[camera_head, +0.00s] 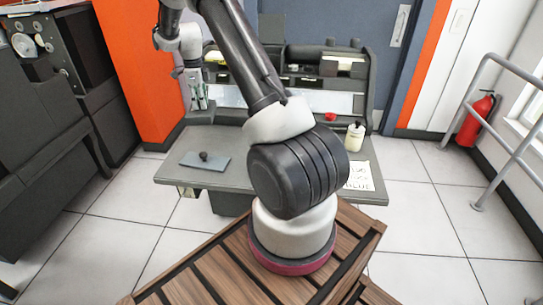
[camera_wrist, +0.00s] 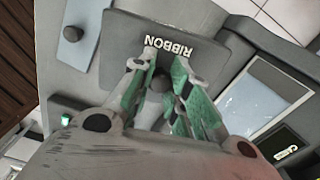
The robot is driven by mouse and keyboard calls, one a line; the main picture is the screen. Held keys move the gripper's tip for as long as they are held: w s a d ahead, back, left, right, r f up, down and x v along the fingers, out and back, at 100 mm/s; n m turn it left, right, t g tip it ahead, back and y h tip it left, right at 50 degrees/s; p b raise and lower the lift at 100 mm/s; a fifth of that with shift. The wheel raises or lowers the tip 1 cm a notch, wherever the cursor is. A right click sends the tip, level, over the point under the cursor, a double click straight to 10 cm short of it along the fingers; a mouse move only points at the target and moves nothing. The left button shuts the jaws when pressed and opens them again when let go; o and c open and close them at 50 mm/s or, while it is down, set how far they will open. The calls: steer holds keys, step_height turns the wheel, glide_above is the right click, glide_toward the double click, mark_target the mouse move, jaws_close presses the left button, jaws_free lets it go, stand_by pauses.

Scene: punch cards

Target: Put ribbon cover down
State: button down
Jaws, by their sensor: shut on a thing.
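The ribbon cover (camera_wrist: 215,45) is a dark grey plate with the white word RIBBON on it, in the wrist view. My gripper (camera_wrist: 158,82) is shut on the cover's grey knob; its green-padded fingers stand on either side of the knob. The fingers and wrist hide part of the plate. In the head view my gripper (camera_head: 198,104) is at the left end of the machine on the desk; the cover there is too small to make out. I cannot tell whether the cover rests on the machine or is held clear of it.
A blue-grey plate with a dark knob (camera_head: 205,162) lies on the desk's left part. A red button (camera_head: 330,117), a bottle (camera_head: 355,136) and a printed sheet (camera_head: 359,177) are at the right. The desk (camera_head: 190,140) has bare room around the blue-grey plate.

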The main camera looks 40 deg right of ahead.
steer(key=shift+w+d+f+m, duration=0.1)
steer(key=shift+w+d+m, duration=0.05)
steer(key=shift+d+m, duration=0.45)
steer(key=shift+d+f+m, duration=0.1)
steer(key=shift+f+m, duration=0.25)
steer(key=shift+m, duration=0.05)
step_height(320, 180, down, 9)
steer(key=shift+f, duration=0.15)
steer(key=shift+f, duration=0.1)
steer(key=c, duration=1.4)
jaws_free()
steer(key=shift+o, duration=0.2)
